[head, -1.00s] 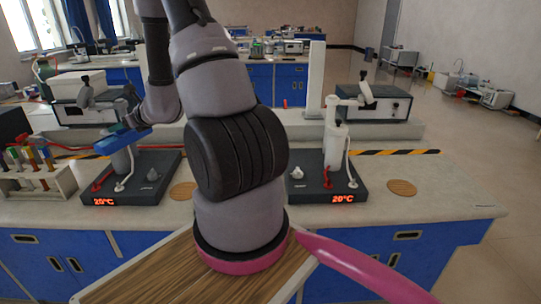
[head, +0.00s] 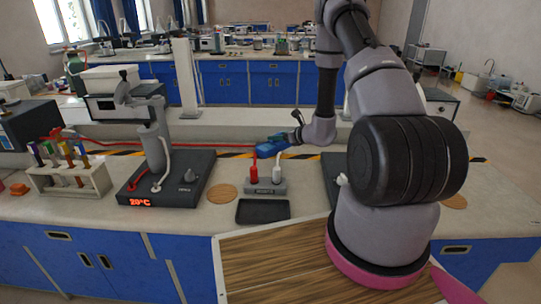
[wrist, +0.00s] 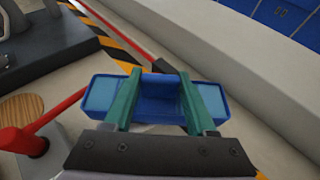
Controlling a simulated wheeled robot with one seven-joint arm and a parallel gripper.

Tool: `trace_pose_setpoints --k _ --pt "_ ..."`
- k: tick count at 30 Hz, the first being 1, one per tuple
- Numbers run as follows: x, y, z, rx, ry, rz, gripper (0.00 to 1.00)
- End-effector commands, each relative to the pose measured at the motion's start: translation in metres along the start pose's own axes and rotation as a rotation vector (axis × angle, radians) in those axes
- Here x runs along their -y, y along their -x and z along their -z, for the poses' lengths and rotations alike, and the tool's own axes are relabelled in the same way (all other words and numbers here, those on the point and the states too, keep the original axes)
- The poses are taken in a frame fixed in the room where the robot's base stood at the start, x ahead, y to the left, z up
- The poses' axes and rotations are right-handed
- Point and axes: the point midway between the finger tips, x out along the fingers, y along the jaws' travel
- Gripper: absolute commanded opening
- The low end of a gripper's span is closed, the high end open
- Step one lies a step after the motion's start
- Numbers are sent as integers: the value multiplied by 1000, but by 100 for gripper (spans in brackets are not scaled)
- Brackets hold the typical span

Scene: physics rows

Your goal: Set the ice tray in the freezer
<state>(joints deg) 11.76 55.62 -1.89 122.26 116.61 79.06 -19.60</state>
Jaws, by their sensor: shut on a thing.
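The ice tray (head: 270,148) appears as a blue piece in my gripper (head: 285,140), held above the bench behind a small stand. In the wrist view the ice tray (wrist: 158,90) is a long blue piece with pale blue ends. The green fingers of my gripper (wrist: 158,98) are shut on it, one to each side of its middle. I cannot make out a freezer in either view.
Below the tray stands a grey stand (head: 265,189) with a red and a white bottle, behind a dark shallow tray (head: 262,211). A hot plate (head: 165,180) is left, beside a test-tube rack (head: 75,180). A round cork mat (head: 222,193) lies between.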

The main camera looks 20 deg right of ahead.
Motion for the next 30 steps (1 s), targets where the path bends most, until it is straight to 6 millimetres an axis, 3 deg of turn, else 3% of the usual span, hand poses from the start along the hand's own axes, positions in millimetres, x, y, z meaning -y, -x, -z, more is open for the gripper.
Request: trace_pose_setpoints --k 3,8,15,27,28,30 --pt "0 -7 18 0 -2 1 0" --pt "1 -12 29 1 0 2 0" --pt "0 -24 59 1 -1 2 0" --pt "1 -27 65 2 0 2 0" --pt "1 -27 65 1 0 2 64" --pt "1 -27 65 1 0 2 87"
